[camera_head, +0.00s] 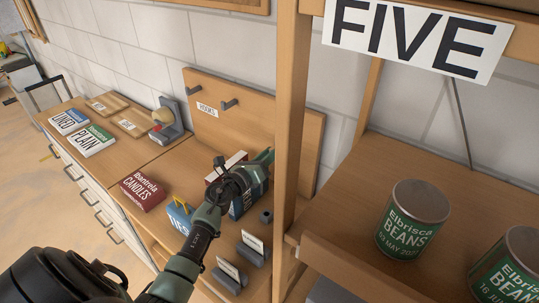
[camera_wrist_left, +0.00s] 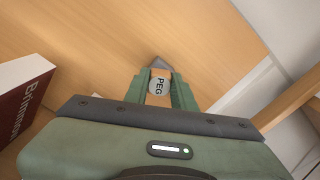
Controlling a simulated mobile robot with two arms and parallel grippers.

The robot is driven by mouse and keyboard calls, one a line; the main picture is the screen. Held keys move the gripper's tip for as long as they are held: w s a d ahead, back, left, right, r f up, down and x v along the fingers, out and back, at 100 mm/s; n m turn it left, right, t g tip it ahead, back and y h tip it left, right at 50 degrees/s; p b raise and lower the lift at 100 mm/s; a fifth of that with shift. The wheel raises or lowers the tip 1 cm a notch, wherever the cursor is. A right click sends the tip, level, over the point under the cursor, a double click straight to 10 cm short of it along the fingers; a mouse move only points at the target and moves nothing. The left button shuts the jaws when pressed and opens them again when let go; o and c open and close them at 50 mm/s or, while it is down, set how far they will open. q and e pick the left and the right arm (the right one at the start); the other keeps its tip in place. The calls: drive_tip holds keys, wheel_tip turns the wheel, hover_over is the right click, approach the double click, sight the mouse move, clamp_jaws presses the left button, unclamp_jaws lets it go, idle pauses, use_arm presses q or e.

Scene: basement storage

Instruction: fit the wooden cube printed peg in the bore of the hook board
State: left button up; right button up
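The hook board (camera_head: 262,121) is an upright wooden panel against the wall, with a label and two dark hooks showing. My left gripper (camera_head: 268,157) is in front of its lower right part. In the left wrist view, the gripper's two fingers (camera_wrist_left: 160,90) are closed on the sides of a piece marked PEG (camera_wrist_left: 159,85). Its visible face is light grey and rounded; its cube shape and wood do not show. A dark grey tip (camera_wrist_left: 158,63) shows just beyond it, before the wooden surface. The bore is not visible, nor whether the peg touches the board. My right gripper is not in view.
A dark red candles box (camera_head: 146,190), a blue box (camera_head: 180,216) and other boxes stand on the bench under my left arm. A wooden shelf post (camera_head: 291,120) rises close to the gripper's right. Bean cans (camera_head: 413,218) stand on the shelf at right.

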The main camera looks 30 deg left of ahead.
use_arm(q)
drive_tip(key=o, duration=0.4)
drive_tip(key=shift+s, duration=0.1)
drive_tip(key=s, duration=0.7)
drive_tip(key=shift+s+a+b, duration=0.3)
drive_tip(key=shift+b, duration=0.1)
drive_tip(key=shift+s+f, duration=0.1)
